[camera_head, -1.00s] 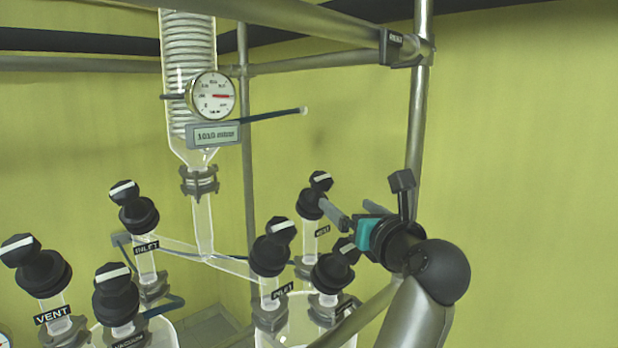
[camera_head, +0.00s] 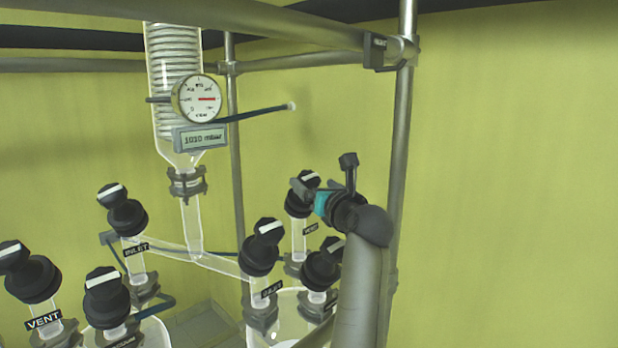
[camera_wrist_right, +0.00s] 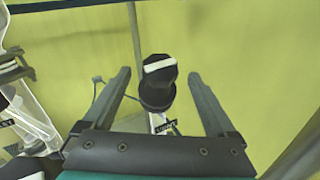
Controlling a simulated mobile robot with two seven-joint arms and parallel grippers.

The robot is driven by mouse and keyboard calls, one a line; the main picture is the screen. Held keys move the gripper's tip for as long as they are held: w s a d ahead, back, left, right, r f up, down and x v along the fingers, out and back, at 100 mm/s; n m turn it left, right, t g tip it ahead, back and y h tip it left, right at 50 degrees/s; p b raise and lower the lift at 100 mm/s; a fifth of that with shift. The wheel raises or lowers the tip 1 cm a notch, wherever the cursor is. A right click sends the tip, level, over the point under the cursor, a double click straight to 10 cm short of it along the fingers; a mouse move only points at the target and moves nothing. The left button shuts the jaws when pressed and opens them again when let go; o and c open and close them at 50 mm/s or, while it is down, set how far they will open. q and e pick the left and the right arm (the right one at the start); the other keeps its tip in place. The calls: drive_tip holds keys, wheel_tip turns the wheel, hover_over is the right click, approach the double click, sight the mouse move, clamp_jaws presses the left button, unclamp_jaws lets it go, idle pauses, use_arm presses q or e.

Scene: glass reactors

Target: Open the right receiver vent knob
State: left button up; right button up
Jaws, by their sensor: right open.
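The right receiver vent knob (camera_head: 308,180) is black with a white bar on its cap, on a glass neck with a small dark label at the back of the right receiver. My right gripper (camera_head: 315,186) is at this knob and partly hides it in the head view. In the right wrist view the knob (camera_wrist_right: 158,68) stands between the two open fingers of my right gripper (camera_wrist_right: 158,74), with a gap on each side. The white bar runs nearly sideways, slightly tilted. My left gripper is not in view.
The inlet knob (camera_head: 262,245) and another black knob (camera_head: 322,268) stand close by on the right receiver. A gauge (camera_head: 197,99) hangs on the condenser column at left. A steel frame post (camera_head: 403,130) rises right of my arm.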

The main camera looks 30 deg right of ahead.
sight(312, 183)
drive_tip(key=shift+w+d+p, duration=0.15)
drive_tip(key=shift+w+p, duration=0.05)
drive_tip(key=shift+w, duration=0.9)
drive_tip(key=shift+w+d+p, duration=0.1)
drive_tip(key=shift+w+p, duration=0.05)
drive_tip(key=shift+w, duration=0.9)
drive_tip(key=shift+c, duration=0.2)
drive_tip(key=c, duration=1.3)
